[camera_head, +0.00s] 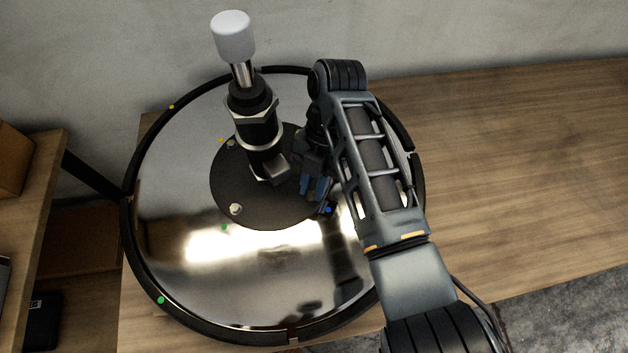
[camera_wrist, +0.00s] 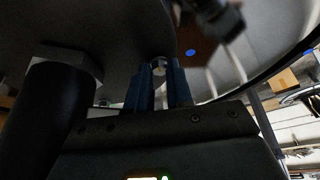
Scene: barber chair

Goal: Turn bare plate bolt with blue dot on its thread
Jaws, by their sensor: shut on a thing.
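The chair base is a shiny round disc (camera_head: 175,215) with a black rim. A dark round plate (camera_head: 226,188) sits at its centre. A blue dot (camera_head: 328,210) lies on the disc just outside the plate, beside my gripper (camera_head: 315,187); it also shows in the wrist view (camera_wrist: 190,53). My gripper's blue fingers point down at the plate edge. In the wrist view my gripper (camera_wrist: 160,85) is shut on a small pale bolt (camera_wrist: 158,68) held between the fingertips. In the head view that bolt is hidden by my gripper. Its thread cannot be made out.
A black column (camera_head: 260,130) with a white-capped post (camera_head: 232,38) rises from the plate, close left of my gripper. Other bolts (camera_head: 236,209) sit at the plate's left, with green (camera_head: 224,228) and yellow (camera_head: 221,140) dots nearby. Wooden tabletop (camera_head: 510,170) at right is clear.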

